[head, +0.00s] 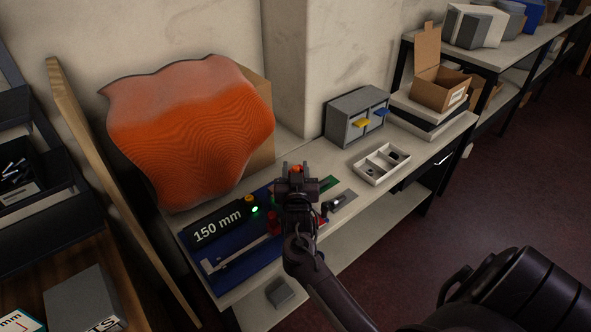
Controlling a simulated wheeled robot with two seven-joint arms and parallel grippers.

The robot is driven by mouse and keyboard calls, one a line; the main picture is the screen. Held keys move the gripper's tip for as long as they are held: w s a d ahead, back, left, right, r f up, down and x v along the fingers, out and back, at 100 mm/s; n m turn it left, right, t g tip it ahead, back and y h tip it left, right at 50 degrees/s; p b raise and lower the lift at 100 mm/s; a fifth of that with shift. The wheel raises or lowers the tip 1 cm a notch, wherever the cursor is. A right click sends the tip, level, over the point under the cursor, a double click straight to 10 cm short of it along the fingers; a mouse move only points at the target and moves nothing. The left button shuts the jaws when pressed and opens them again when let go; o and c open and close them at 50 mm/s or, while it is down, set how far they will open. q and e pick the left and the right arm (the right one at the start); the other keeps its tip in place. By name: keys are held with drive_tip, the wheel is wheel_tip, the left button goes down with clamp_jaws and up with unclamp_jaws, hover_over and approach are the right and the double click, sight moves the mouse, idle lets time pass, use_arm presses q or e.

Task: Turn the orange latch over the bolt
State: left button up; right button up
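My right gripper (297,173) reaches over the fixture on the table from the lower right. A small orange piece (296,168), perhaps the latch, shows at its fingertips. I cannot tell whether the fingers are closed on it or merely in front of it. The bolt cannot be made out; the gripper and wrist cover that part of the fixture. A dark block marked "150 mm" (217,227) stands at the left on the blue base (235,272), near a lit green lamp (255,209). My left gripper is not in view.
A large wavy orange panel (190,130) stands behind the fixture. A grey drawer cabinet (355,117) and a white divided tray (381,164) are to the right on the table (427,150). A wooden board (115,190) leans at the left.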

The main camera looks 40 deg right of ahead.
sight(295, 167)
wheel_tip(295, 167, up, 20)
idle(0.6)
drive_tip(key=shift+o, duration=0.2)
drive_tip(key=shift+f, duration=0.1)
